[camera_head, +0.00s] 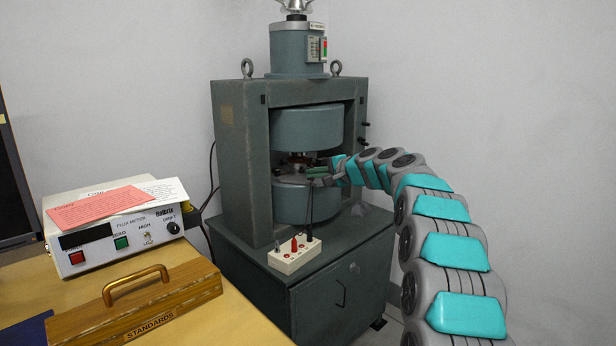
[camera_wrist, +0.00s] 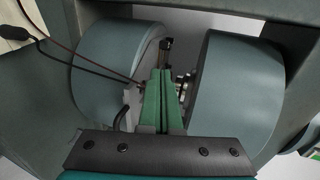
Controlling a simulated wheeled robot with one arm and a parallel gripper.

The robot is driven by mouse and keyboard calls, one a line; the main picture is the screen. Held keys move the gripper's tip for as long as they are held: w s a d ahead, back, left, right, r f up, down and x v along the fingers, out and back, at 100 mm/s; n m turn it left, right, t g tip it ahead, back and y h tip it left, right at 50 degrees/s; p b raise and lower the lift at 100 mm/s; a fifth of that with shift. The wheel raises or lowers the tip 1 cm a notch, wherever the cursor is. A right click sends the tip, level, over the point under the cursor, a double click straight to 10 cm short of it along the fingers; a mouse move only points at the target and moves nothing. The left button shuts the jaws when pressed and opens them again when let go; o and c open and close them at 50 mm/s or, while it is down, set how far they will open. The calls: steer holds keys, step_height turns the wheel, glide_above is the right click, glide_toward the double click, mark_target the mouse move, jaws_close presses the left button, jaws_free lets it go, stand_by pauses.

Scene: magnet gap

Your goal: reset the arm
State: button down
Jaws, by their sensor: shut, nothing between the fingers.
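My gripper (camera_head: 314,172) is at the gap between the two round poles of the large grey-green magnet (camera_head: 242,150). The upper pole (camera_head: 306,130) is above it and the lower pole (camera_head: 306,204) is below. In the wrist view the two green fingers of my gripper (camera_wrist: 160,75) are shut together and hold nothing. The poles show there at left (camera_wrist: 105,55) and right (camera_wrist: 235,85), with the fingers between them. A small dark-tipped probe (camera_wrist: 166,46) stands just beyond the fingertips. I cannot tell whether the fingers touch it. My teal and grey arm reaches in from the right.
Thin leads run from the gap to a white terminal box (camera_head: 294,256) on the magnet's base cabinet (camera_head: 345,260). A flux meter (camera_head: 118,232) and a wooden STANDARDS case (camera_head: 140,305) stand on the table (camera_head: 235,318) at left. The magnet's frame closes around the gap.

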steer(key=s+f+n+g+h, duration=0.2)
steer(key=s+f+n+g, duration=0.15)
steer(key=s, duration=1.15)
steer(key=s+f+n+g+h, duration=0.1)
steer(key=s+f+n+g, duration=0.2)
steer(key=s, duration=1.1)
steer(key=s+d+f+n+g+h, duration=0.1)
steer(key=s+d+f, duration=0.3)
steer(key=s, duration=0.9)
steer(key=s+d+f+g+h, duration=0.3)
steer(key=s+d+f, duration=0.2)
steer(key=s, duration=0.8)
steer(key=s+d+f+n+g+h, duration=0.1)
steer(key=s+d+f, duration=0.4)
steer(key=s, duration=0.8)
steer(key=shift+d+n+g+h, duration=0.4)
steer(key=shift+d+h, duration=0.4)
steer(key=shift+h, duration=0.3)
